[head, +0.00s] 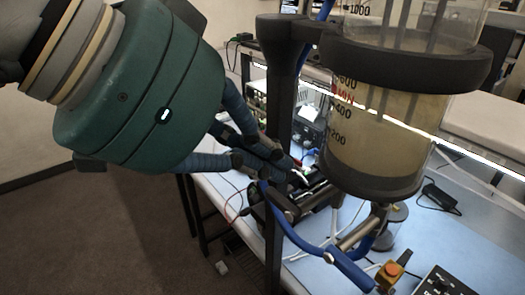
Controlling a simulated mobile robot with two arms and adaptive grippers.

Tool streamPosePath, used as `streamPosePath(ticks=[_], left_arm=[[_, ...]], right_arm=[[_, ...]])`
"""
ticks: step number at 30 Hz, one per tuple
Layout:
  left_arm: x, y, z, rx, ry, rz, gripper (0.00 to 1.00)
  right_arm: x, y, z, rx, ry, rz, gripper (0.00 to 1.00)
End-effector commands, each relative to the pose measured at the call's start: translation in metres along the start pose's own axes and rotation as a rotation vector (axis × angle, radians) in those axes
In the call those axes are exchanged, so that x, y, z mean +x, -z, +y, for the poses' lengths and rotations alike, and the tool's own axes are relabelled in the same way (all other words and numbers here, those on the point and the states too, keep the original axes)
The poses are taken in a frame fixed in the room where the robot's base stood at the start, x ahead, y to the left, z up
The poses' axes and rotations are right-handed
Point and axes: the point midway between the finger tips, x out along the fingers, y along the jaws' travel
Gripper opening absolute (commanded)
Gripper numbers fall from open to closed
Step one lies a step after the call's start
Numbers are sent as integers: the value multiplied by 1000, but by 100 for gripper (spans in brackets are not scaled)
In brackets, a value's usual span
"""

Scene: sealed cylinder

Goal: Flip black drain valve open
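A clear cylinder (375,150) with a cloudy yellowish liquid stands upright in black rings on a dark post. Black valve parts (318,197) sit low beside its base; which piece is the drain valve lever is hard to tell. My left gripper (283,170) reaches in from the upper left, with blue-wrapped fingers and dark tips pointing at these parts. The tips run close together and blend with the dark fittings, so their gap and any contact are unclear. My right gripper is not in view.
A blue-handled pipe fitting (350,270) hangs below the cylinder, near an orange button box (389,274). Blue tubing and the dark post (281,120) stand close to my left gripper. A black adapter (439,197) lies on the light blue bench (465,240).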

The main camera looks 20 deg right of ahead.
Motion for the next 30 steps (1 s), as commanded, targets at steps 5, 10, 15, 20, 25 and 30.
streamPosePath(ticks=[5,10,15,20,25,30], left_arm=[[9,-9,-1,-1,1,-1,0],[11,-11,-1,-1,2,1,0],[11,-11,-1,-1,2,0,0],[11,-12,-1,-9,-6,0,0],[13,-13,-3,-38,-34,0,0],[13,-13,-3,-53,-50,0,0]], right_arm=[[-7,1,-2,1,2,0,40],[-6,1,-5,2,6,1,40],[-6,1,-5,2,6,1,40],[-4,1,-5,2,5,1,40],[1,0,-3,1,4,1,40],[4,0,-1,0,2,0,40]])
